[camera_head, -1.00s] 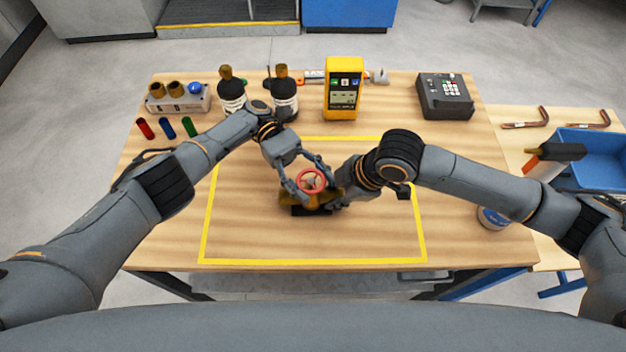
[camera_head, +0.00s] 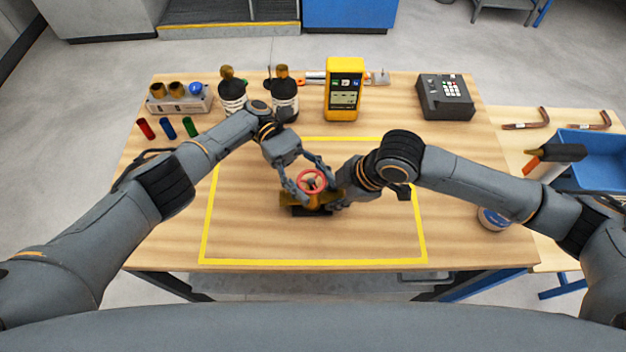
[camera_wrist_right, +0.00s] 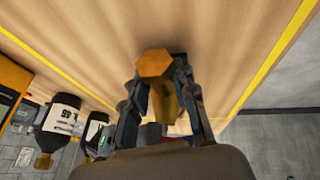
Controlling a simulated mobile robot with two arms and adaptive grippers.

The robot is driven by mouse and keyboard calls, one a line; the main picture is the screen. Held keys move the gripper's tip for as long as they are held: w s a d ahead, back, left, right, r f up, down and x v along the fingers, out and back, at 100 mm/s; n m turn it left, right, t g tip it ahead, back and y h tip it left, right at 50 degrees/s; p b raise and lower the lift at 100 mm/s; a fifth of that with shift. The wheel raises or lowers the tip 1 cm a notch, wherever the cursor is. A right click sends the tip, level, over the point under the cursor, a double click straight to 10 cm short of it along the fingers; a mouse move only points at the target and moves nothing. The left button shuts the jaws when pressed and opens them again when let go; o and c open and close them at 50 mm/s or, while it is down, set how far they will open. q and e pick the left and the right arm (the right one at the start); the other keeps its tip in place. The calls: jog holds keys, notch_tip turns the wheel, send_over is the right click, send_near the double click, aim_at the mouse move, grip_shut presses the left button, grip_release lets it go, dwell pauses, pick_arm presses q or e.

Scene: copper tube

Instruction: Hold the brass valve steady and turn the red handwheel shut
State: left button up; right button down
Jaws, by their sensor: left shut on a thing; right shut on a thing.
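The brass valve (camera_head: 322,201) sits on a dark base inside the yellow-outlined area of the table. The red handwheel (camera_head: 313,182) is on top of it. My left gripper (camera_head: 309,187) reaches down from the upper left with its fingers on both sides of the handwheel, shut on it. My right gripper (camera_head: 338,196) comes from the right and is shut on the valve's right end, partly hidden by its own wrist. In the right wrist view, the valve's brass hexagonal end (camera_wrist_right: 155,66) lies between the two fingers of the right gripper (camera_wrist_right: 162,90).
A yellow meter (camera_head: 344,90), two dark bottles (camera_head: 284,97) and a grey keypad device (camera_head: 445,96) stand along the back. Red, blue and green pieces (camera_head: 168,128) lie at the left. A blue bin (camera_head: 595,158) is at the right. The front of the marked area is clear.

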pick_arm(q)
jog(key=shift+w+a+f, duration=0.1)
jog(key=shift+a, duration=0.1)
jog(key=o, duration=1)
jog(key=shift+o, duration=1)
jog(key=shift+d, duration=0.1)
